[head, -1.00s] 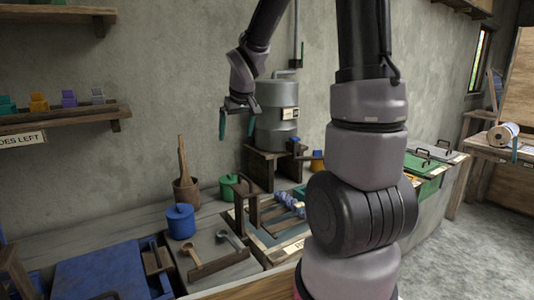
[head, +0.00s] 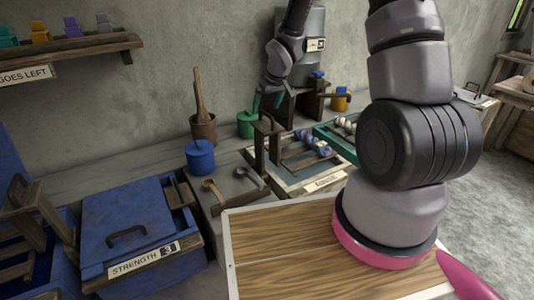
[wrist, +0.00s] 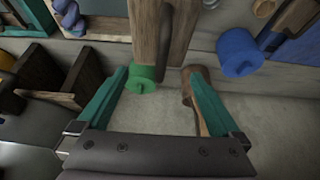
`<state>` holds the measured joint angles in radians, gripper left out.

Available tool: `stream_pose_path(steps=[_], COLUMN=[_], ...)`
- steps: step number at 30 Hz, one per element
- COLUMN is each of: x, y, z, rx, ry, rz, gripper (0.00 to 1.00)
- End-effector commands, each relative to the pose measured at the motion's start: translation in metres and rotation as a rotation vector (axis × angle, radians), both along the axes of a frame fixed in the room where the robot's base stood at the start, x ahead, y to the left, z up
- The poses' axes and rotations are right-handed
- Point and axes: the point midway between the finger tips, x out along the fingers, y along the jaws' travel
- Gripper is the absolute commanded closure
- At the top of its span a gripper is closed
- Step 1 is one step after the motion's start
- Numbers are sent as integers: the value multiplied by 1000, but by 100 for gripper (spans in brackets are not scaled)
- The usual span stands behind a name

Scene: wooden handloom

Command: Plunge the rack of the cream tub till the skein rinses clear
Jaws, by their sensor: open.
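The cream tub (head: 290,191) is set in the counter, with a partly legible label on its front. Its wooden rack has an upright handle (head: 261,150) at the left; it also shows in the wrist view (wrist: 148,35). A blue and pale skein (head: 314,145) lies on the rack; blue loops show in the wrist view (wrist: 70,14). My gripper (head: 267,101) has teal fingers, spread open and empty, just above and behind the handle. In the wrist view the handle lies ahead of the gap between the fingertips (wrist: 155,70). I cannot tell whether they touch.
A green pot (head: 246,125), a wooden cup with a stick (head: 203,129) and a blue pot (head: 200,158) stand close by. Two wooden ladles (head: 225,187) lie left of the tub. A green tub (head: 330,141) is at its right. A blue lidded vat (head: 125,222) reads STRENGTH 3.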

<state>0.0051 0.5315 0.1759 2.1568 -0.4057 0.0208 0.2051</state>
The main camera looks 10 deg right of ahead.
Motion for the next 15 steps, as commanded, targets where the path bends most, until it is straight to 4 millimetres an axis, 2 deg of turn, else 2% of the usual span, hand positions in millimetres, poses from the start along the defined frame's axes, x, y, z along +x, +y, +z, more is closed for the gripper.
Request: stream_pose_path(steps=[6, 9, 15], x=[-1, 0, 0], y=[1, 0, 0], z=[-32, -29, -34], rx=[0, 1, 0], ry=[4, 0, 1], rz=[0, -2, -1], gripper=[0, 0, 0])
